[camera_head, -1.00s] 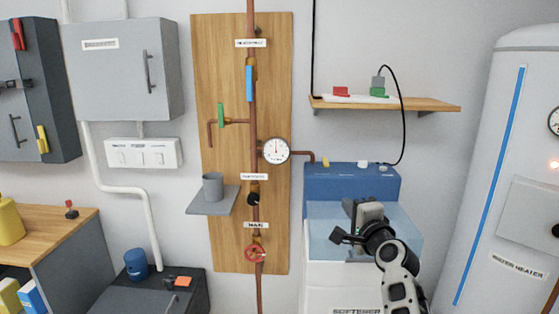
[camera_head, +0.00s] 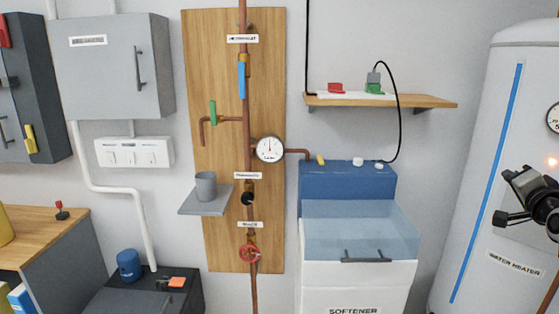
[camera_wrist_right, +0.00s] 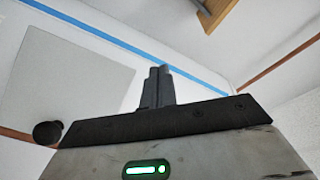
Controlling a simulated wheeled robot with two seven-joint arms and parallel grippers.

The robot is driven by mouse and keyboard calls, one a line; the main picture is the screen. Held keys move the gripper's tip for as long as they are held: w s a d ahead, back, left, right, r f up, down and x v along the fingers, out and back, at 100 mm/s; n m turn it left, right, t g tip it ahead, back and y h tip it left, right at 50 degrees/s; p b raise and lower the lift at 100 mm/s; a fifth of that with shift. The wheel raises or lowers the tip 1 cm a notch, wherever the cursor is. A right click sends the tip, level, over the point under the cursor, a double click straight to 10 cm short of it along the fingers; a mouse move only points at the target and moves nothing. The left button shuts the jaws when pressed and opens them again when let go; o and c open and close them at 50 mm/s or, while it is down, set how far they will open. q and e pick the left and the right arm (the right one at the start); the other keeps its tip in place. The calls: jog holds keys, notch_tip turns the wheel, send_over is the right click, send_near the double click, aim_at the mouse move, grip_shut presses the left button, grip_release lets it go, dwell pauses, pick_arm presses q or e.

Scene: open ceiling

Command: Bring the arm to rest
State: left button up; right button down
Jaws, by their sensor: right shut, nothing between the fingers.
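My right gripper (camera_head: 508,198) is at the right edge of the head view, in front of the white water heater (camera_head: 486,190). It is shut and holds nothing. In the right wrist view its fingers (camera_wrist_right: 158,88) are pressed together, with a blue stripe and a pale panel behind them. I cannot tell how close it is to the heater. Most of the right arm is cut off by the frame's edge. My left gripper is not in view.
The softener (camera_head: 358,270) with its clear lid stands left of the heater. A wall shelf (camera_head: 420,102) holds a power strip and plugs. A wooden board (camera_head: 215,80) carries copper pipes, a gauge and valves. A small shelf (camera_head: 195,207) holds a grey cup.

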jog(key=s+a+f+n+g+y, duration=0.15)
jog(key=s+a+f+n, duration=0.4)
jog(key=f, duration=0.55)
jog(key=s+a+f+n+g+y, duration=0.15)
jog(key=s+a+f+n, duration=0.35)
jog(key=f, duration=0.5)
jog(key=s+a+f+n+g+y, duration=0.1)
jog(key=s+a+f+n+g, duration=0.25)
jog(key=s+a+f, duration=0.55)
jog(key=s+a+f+n+g+y, duration=0.1)
jog(key=s+a+f+n, duration=0.3)
jog(key=s, duration=0.3)
jog(key=s+a+f+n+g+y, duration=0.1)
jog(key=s+a+f+n, duration=0.15)
jog(key=s+f, duration=0.4)
jog(key=a+r+m, duration=0.1)
jog(key=a+m, duration=0.4)
jog(key=a, duration=0.6)
jog(key=shift+s+a+r+m+t+y, duration=0.2)
jog(key=shift+s+r+m+t+y, duration=0.15)
jog(key=shift+t, duration=0.1)
